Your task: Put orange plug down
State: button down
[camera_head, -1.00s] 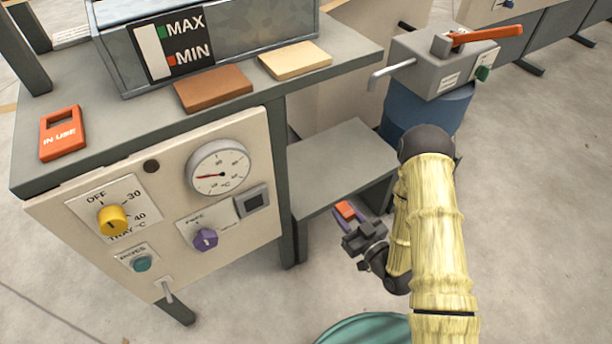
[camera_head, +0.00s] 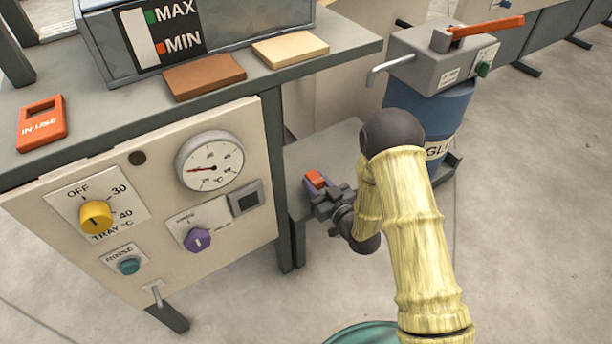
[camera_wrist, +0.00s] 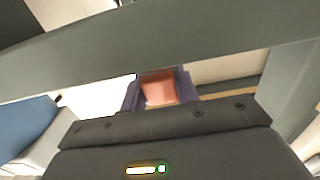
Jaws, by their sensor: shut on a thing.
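The orange plug (camera_head: 315,180) is held at the tips of my gripper (camera_head: 319,188). In the head view the plug shows against the grey side shelf (camera_head: 345,137), near that shelf's front left part. I cannot tell whether it touches the shelf. In the wrist view the plug (camera_wrist: 158,87) shows as an orange block between my two purple fingertips (camera_wrist: 160,92). A grey bar or edge (camera_wrist: 150,40) crosses close in front of it. The underside of the plug is hidden.
The control panel (camera_head: 160,220) with knobs and a gauge stands just left of my gripper. The upper bench (camera_head: 120,115) holds a tank and two blocks. A blue barrel (camera_head: 445,105) stands to the right. Part of the side shelf is bare.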

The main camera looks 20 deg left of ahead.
aim_at(308, 176)
jog(key=b+x, duration=0.2)
jog(key=x, duration=0.3)
jog(key=shift+f, duration=0.1)
jog(key=shift+s+d+f+b, duration=0.15)
jog(key=shift+f+b, duration=0.45)
jog(key=shift+b, duration=0.1)
jog(key=shift+d+f+b, duration=0.1)
jog(key=shift+f+b, duration=0.3)
jog(key=shift+f, duration=0.25)
